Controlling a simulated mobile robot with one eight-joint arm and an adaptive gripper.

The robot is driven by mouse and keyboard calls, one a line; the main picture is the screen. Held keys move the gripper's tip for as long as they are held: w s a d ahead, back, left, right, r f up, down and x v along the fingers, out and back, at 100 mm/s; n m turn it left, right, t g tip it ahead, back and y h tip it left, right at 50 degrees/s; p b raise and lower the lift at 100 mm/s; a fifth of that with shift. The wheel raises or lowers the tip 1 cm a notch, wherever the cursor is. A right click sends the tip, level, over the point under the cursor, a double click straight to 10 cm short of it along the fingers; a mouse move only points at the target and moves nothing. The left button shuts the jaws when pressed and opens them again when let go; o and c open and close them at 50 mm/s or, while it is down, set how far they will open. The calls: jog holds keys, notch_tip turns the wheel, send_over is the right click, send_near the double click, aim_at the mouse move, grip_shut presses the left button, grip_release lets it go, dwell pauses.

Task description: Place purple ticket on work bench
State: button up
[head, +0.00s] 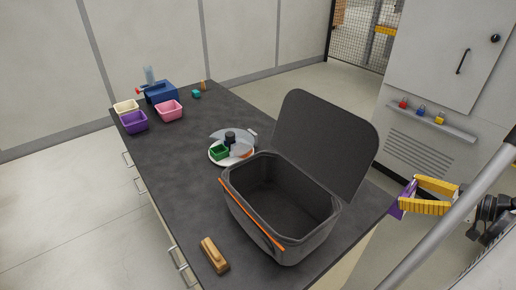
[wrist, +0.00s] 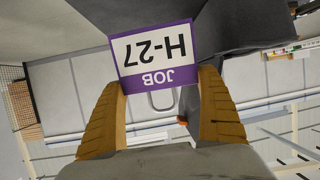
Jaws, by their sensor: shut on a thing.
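The purple ticket (head: 404,197) is held at the tips of my gripper (head: 411,194), out past the right edge of the work bench (head: 178,170). In the wrist view the ticket (wrist: 155,56) has a white face reading "JOB H-27" upside down, with purple bands. My yellow fingers (wrist: 162,84) are shut on it from both sides. The work bench has a dark grey top. It is at the left and centre of the head view, apart from the ticket.
A dark open bag (head: 265,235) with a raised lid (head: 327,140) fills the bench's near right part. A wooden-handled brush (head: 214,254) lies in front. A white plate (head: 217,158) holds a green box. Several coloured bins, including a purple one (head: 134,122), stand at the far end. The bench's left middle is clear.

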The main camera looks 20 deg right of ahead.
jog(key=shift+d, duration=0.25)
jog(key=w+a+f+b, duration=0.1)
jog(key=w+f+b, duration=0.1)
jog(key=w+f, duration=0.1)
jog(key=w+a+f+b, duration=0.1)
jog(key=w+f+b, duration=0.1)
jog(key=w+f, duration=0.2)
jog(key=w+a+f+b, duration=0.2)
jog(key=w+f+b, duration=0.1)
jog(key=f, duration=0.1)
jog(key=shift+w, duration=0.35)
jog(key=shift+r, duration=0.1)
